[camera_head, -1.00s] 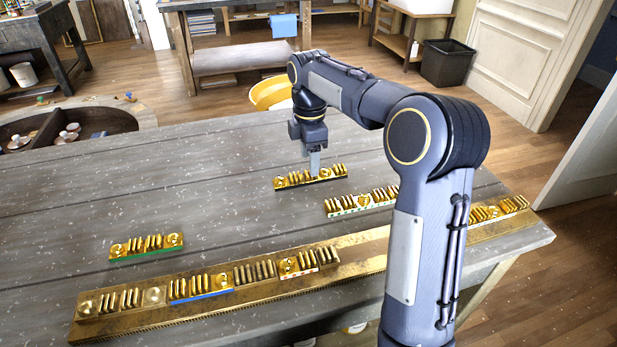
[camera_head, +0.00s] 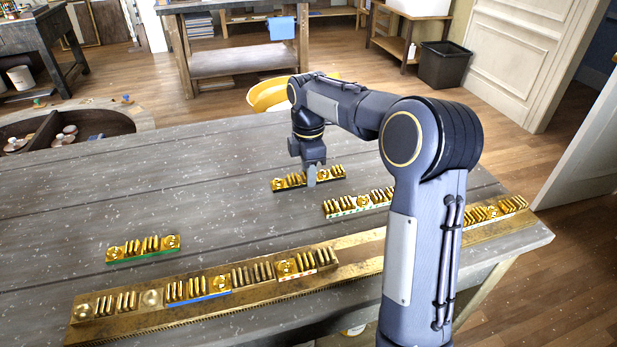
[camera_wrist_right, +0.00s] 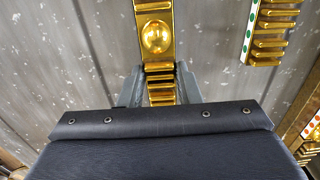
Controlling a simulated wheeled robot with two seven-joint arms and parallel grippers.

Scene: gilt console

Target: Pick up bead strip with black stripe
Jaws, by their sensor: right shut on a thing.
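The bead strip with black stripe (camera_head: 290,182) is a short gold strip with ribs and round bosses, its dark edge facing the front. It lies at the far middle of the grey table in the head view. My right gripper (camera_head: 312,178) reaches down from above and is shut on its middle. The right wrist view also shows the gold strip (camera_wrist_right: 157,38) running up between the fingers (camera_wrist_right: 160,85), which are partly hidden by the gripper body. I cannot tell whether the strip is clear of the table. My left gripper is not in view.
A strip with a green-dotted white edge (camera_head: 345,207) lies just right of the held strip. A green-edged strip (camera_head: 143,249) lies at left. A long gilt rail (camera_head: 345,250) with several strips, one blue-edged (camera_head: 198,289), runs along the front. The table's (camera_head: 215,200) middle is clear.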

